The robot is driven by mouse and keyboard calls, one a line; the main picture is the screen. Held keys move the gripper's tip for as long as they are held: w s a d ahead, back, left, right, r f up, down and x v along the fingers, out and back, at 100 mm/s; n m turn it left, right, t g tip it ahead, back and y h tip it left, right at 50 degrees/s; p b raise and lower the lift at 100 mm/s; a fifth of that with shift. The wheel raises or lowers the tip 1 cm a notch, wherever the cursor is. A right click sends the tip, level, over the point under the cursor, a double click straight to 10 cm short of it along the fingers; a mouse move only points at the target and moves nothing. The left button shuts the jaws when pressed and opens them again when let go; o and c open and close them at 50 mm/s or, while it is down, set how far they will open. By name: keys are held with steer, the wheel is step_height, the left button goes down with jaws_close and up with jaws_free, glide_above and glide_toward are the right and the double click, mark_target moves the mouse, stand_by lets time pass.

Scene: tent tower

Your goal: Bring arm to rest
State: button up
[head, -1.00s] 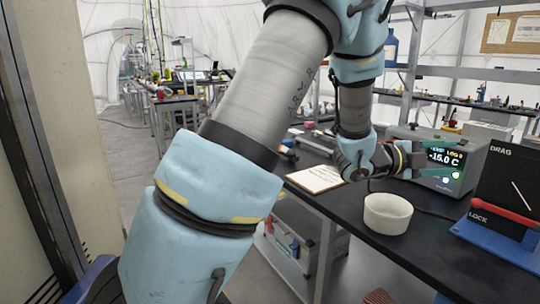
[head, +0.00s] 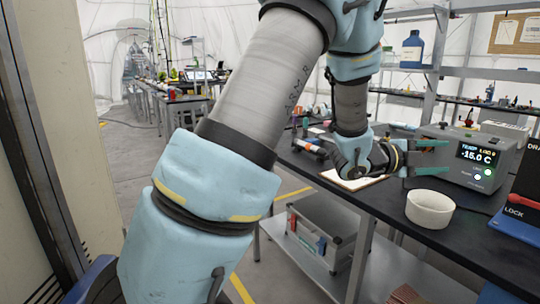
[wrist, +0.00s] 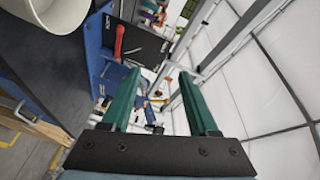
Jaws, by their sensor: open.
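My gripper (head: 432,157) shows in the head view at the end of my bent arm, with its green fingers apart and nothing between them. It is above the black bench (head: 372,203), in front of the grey temperature unit (head: 462,158) whose screen reads -15.0 C. In the wrist view the two green fingers (wrist: 160,100) are spread wide and empty. The white bowl (head: 430,209) stands on the bench below and to the right of the gripper, apart from it. Its rim also shows at the top left of the wrist view (wrist: 45,15).
A blue and black device with a red handle (head: 522,202) stands at the right edge of the bench. A clipboard (head: 352,180) lies under my wrist. A grey case (head: 322,232) sits on the lower shelf. A blue bottle (head: 412,48) stands on the rack behind.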

steer(key=w+a+f+n+t+y, duration=0.4)
steer(key=w+a+n+t+y, duration=0.15)
steer(key=w+a+n, duration=0.55)
steer(key=a+f+n+y+b, duration=0.1)
steer(key=a+f+n+y, duration=0.2)
steer(key=a, duration=0.5)
steer(key=a+f+n+y, duration=0.2)
steer(key=a+n+y, duration=0.15)
steer(key=a, duration=0.45)
steer(key=s+a+f+n+g+y, duration=0.2)
steer(key=s+a+f+n+g, duration=0.1)
steer(key=s+a+n, duration=0.3)
steer(key=s+a+f+n+g+y, duration=0.3)
steer(key=s+a+n, duration=0.3)
steer(key=s+a, duration=0.5)
steer(key=shift+a+g+b, duration=0.45)
steer(key=shift+a, duration=0.1)
